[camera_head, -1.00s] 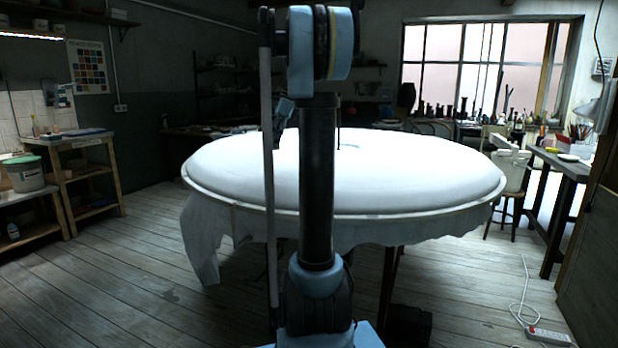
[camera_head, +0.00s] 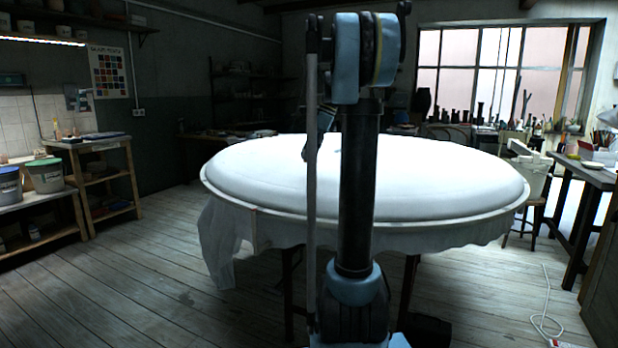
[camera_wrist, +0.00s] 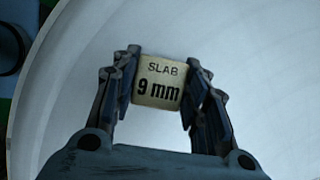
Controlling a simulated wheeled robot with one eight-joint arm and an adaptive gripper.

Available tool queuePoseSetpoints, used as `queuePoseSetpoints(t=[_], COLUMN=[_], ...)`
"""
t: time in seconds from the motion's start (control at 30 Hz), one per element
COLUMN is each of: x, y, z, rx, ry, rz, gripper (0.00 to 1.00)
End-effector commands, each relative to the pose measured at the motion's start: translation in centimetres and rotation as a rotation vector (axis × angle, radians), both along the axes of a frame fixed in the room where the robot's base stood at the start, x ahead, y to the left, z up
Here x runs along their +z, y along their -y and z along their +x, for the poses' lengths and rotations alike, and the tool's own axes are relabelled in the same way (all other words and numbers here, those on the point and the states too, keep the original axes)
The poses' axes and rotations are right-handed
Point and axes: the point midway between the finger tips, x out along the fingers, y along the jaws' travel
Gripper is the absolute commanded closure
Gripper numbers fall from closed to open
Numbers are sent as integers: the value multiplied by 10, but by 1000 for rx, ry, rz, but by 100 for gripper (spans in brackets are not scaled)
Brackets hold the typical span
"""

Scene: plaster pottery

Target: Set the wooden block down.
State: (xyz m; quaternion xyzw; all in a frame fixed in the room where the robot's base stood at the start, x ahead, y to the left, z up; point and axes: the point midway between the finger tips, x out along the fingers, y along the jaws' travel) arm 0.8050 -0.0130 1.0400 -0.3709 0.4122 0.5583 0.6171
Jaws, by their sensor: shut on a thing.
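The wooden block (camera_wrist: 160,82) shows in the wrist view as a pale tan square face marked "SLAB 9 mm". My gripper (camera_wrist: 163,75) is shut on it, with one finger pressed against its left side and one against its right. The white round table top (camera_wrist: 255,50) lies behind the block. I cannot tell whether the block touches it. In the head view the block is hidden by my arm, and the large white table (camera_head: 450,185) stands in the middle with a draped cloth below its rim.
A wooden shelf unit (camera_head: 100,180) with a lidded bucket (camera_head: 45,176) beside it stands at the left. A dark side table (camera_head: 590,178) and a stool (camera_head: 530,215) are at the right. The table's white top looks largely bare.

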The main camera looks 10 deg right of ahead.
Motion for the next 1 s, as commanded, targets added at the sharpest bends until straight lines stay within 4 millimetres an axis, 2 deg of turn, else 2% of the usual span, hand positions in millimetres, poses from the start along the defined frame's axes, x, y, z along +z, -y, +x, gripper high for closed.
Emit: queuePoseSetpoints(t=[0.1,0.37,0.6,1.0], x=[-18,-35,-66,-73], y=[0,0,0,0], z=[0,0,0,0], rx=[0,0,0,0], ry=[0,0,0,0], rz=[0,0,0,0], gripper=[83,83,83,83])
